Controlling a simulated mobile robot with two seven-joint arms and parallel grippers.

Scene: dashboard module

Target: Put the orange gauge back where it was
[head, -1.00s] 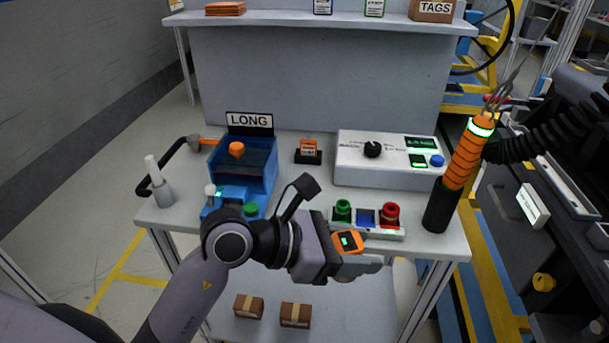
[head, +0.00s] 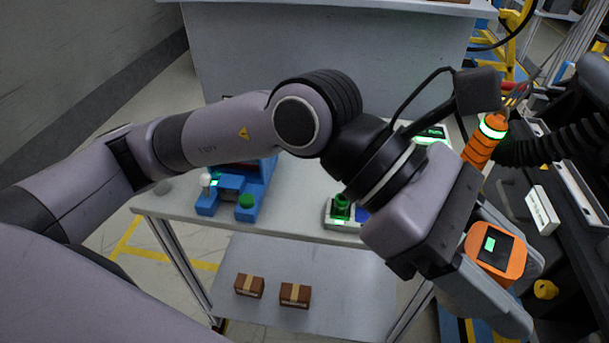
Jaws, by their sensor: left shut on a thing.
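The orange gauge (head: 497,254) has a dark face with a small green display. My left gripper (head: 500,268) is shut on it and holds it up in the air, at the right of the head view. The gauge is close to the camera, in front of the table's right side and the dark bench. My right gripper is not in view.
A blue fixture (head: 245,185) stands on the table (head: 290,228) at left. A module with a green knob (head: 341,206) is partly behind my gripper. An orange-and-black column (head: 481,148) stands behind. Two brown boxes (head: 249,286) (head: 295,294) lie on the lower shelf.

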